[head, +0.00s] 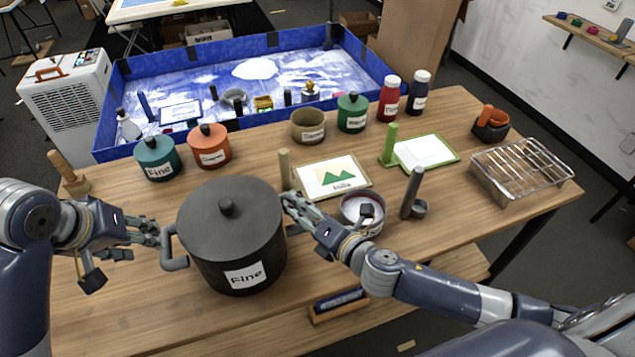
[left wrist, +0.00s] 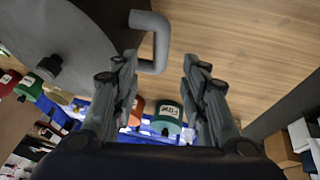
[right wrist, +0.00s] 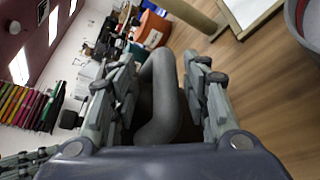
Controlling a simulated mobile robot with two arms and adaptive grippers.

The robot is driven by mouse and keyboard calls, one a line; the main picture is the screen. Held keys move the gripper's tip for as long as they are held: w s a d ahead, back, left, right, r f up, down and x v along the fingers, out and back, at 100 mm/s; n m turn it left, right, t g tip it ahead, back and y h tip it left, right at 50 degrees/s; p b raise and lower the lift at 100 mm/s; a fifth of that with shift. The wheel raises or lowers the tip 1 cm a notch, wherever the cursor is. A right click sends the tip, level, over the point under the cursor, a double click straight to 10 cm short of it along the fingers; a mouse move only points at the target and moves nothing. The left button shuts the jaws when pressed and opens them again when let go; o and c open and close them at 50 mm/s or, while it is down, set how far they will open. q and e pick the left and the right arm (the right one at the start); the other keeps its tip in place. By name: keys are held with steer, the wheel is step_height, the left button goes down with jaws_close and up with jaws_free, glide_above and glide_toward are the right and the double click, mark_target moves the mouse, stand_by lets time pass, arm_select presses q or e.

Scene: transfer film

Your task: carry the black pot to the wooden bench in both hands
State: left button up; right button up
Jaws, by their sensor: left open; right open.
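The black pot (head: 235,225), lidded and labelled "Fine", stands upright on a wooden table (head: 130,305). My left gripper (head: 155,234) is open beside the pot's left handle (head: 172,256). In the left wrist view, this handle (left wrist: 161,42) shows between the fingertips, nearer the left finger; the pot (left wrist: 55,30) fills the upper left. My right gripper (head: 287,200) is open at the pot's right side. In the right wrist view, the right handle (right wrist: 163,90) lies between the spread fingers. Contact with the handles cannot be told. The right handle is mostly hidden in the head view.
Close to my right gripper are a picture board (head: 332,179) and a round metal pan (head: 350,208). Green (head: 157,160) and orange (head: 209,147) pots stand behind. A wire rack (head: 522,170) is far right. Bare wood lies at the front left.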

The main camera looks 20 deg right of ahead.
steer(key=shift+s, duration=0.2)
arm_select(q)
steer(key=shift+v, duration=0.75)
arm_select(e)
steer(key=v, duration=1.1)
steer(key=shift+s+d, duration=0.2)
